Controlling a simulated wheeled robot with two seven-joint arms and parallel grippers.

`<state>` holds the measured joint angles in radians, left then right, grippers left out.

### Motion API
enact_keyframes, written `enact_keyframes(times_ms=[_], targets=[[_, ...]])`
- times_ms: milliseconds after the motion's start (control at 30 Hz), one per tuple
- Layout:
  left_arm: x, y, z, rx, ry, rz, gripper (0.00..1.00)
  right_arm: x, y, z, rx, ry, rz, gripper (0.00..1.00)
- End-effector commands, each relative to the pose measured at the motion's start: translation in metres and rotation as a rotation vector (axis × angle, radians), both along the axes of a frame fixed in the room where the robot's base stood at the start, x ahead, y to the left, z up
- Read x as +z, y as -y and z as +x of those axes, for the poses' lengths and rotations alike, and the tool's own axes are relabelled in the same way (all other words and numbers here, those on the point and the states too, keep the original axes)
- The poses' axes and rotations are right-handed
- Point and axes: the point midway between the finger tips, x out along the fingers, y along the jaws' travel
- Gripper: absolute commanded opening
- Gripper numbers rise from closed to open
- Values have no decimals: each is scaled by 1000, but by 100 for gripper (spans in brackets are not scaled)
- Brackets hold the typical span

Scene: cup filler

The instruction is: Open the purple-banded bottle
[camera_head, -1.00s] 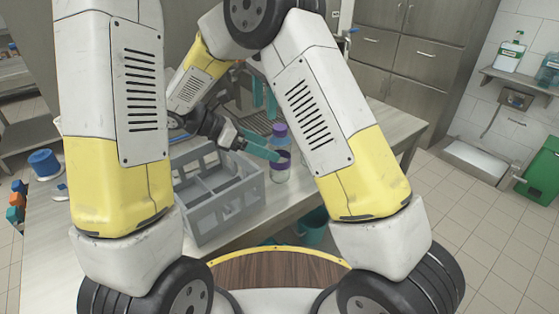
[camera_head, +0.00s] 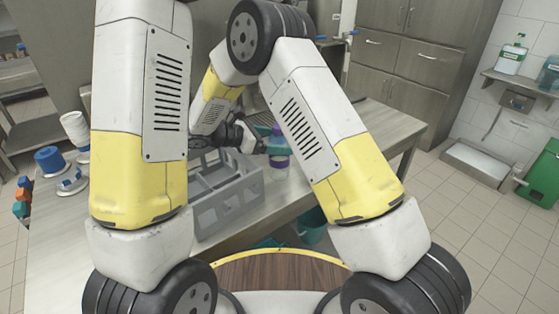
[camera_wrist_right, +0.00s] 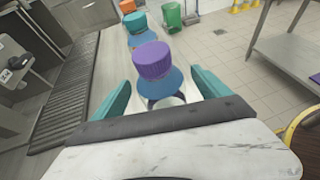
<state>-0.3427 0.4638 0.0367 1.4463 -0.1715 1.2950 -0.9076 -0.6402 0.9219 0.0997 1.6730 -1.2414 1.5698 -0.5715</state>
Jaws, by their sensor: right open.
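The purple-banded bottle (camera_head: 279,162) stands upright on the table, just right of the grey crate, in the head view. My right gripper (camera_head: 267,146) reaches it from the left at its upper part and hides some of it. In the right wrist view, its ridged purple cap (camera_wrist_right: 152,60) sits above a blue part, between the teal fingers of my right gripper (camera_wrist_right: 160,80). The fingers are open, one on each side, with a visible gap to the cap. The cap is on the bottle. My left gripper is not in view.
The grey divided crate (camera_head: 225,204) stands close to the bottle. Bottles with a teal cap (camera_wrist_right: 136,21) and an orange cap (camera_wrist_right: 127,5) stand in line beyond it. A blue cup stack (camera_head: 49,159) and a white cup stack (camera_head: 75,128) are at the left.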

Motion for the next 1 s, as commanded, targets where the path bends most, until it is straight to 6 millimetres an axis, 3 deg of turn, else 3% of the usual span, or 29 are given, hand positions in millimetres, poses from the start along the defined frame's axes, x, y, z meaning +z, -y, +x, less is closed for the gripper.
enact_keyframes(times_ms=[367,467,800,833,1000], targets=[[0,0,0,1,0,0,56,-3,7,3,0,0,0,86],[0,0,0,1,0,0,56,-3,7,3,0,0,0,71],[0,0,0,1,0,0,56,-3,7,3,0,0,0,4],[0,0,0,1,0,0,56,-3,7,3,0,0,0,0],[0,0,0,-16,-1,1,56,-3,7,3,0,0,0,0]])
